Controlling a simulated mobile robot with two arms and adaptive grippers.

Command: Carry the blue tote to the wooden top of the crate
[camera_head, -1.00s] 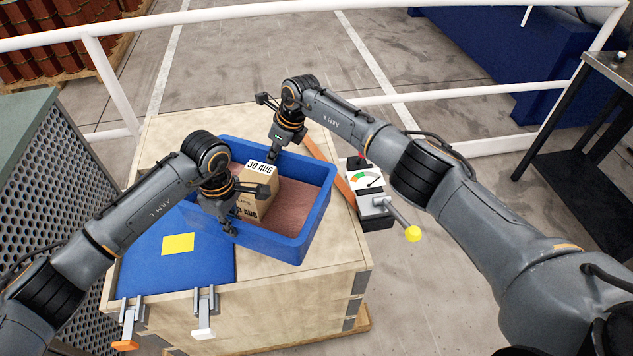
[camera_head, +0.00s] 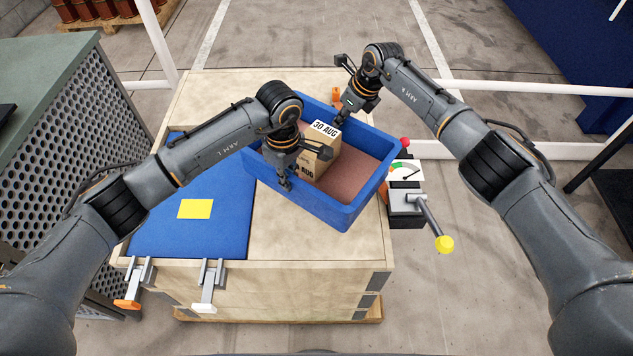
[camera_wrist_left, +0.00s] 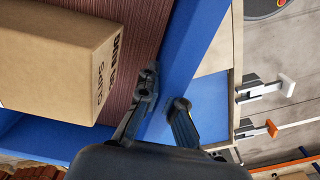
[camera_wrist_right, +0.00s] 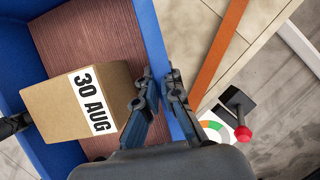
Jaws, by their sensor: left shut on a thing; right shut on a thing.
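The blue tote (camera_head: 333,212) is over the right part of the wooden top (camera_head: 285,240) of the crate (camera_head: 290,285). My left gripper (camera_head: 286,182) is shut on the tote's near-left wall, which also shows in the left wrist view (camera_wrist_left: 190,50). My right gripper (camera_head: 339,112) is shut on the far wall, seen between the fingers in the right wrist view (camera_wrist_right: 161,80).
A blue panel (camera_head: 165,230) with a yellow note (camera_head: 195,209) covers the top's left part. Latches (camera_head: 208,288) hang at the front. A gauge box with a yellow-knobbed lever (camera_head: 443,243) stands at the right. A perforated cabinet (camera_head: 60,170) is at left, white railing (camera_head: 480,86) behind.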

